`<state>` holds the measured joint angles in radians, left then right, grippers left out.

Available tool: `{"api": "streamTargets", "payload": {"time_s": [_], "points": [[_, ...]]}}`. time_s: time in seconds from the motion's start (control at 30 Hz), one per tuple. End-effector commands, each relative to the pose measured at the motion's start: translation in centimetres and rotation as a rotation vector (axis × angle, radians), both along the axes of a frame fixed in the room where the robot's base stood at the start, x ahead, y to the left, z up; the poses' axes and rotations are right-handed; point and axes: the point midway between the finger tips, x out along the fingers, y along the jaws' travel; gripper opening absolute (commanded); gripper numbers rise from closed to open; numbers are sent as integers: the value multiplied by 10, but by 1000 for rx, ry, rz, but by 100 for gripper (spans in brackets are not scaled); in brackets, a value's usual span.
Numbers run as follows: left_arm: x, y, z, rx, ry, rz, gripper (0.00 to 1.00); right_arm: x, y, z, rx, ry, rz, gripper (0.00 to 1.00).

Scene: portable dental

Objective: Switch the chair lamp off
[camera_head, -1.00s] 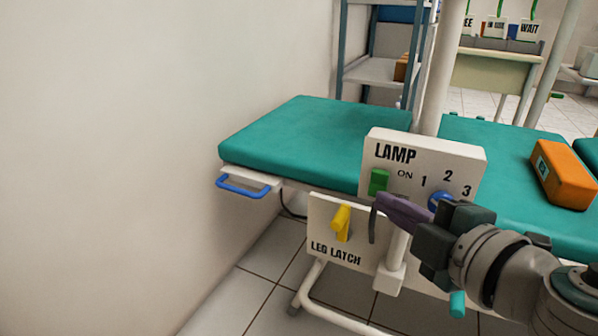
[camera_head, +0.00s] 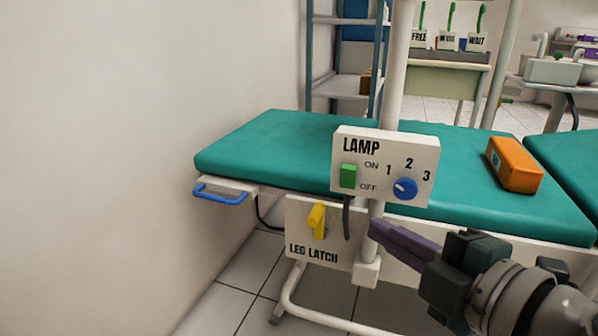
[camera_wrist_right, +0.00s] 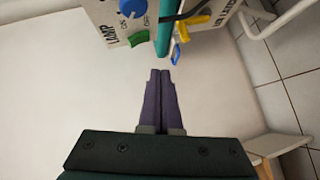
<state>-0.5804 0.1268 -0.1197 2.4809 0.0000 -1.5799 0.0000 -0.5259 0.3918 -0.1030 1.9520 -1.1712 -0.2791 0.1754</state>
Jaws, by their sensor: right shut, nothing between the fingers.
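The white lamp panel (camera_head: 384,165) is fixed to a pole at the front of the chair. It is marked LAMP, ON, OFF and 1, 2, 3. Its green rocker switch (camera_head: 348,176) is at the left, between the ON and OFF marks. A blue knob (camera_head: 405,188) is at its right. In the right wrist view the green switch (camera_wrist_right: 138,39) and blue knob (camera_wrist_right: 132,7) show at the top. My right gripper (camera_head: 373,228) is shut and empty, its purple fingers below the panel and apart from the switch. My left gripper is not in view.
A LEG LATCH panel (camera_head: 300,238) with a yellow lever (camera_head: 317,219) hangs below left of the lamp panel. An orange box (camera_head: 515,165) lies on the teal chair (camera_head: 270,145). A blue handle (camera_head: 219,197) is at the left. The wall is left.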

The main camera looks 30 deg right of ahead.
Motion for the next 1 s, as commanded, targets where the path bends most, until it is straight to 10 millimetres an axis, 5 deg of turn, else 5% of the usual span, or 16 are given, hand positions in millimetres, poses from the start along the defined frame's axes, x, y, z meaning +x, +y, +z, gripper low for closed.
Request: {"api": "streamTargets", "payload": {"time_s": [0.3,1.0], "points": [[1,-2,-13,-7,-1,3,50,-38,3,-2,2,3,0,0],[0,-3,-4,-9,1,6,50,-40,2,11,12,-2,-16,0]]}}
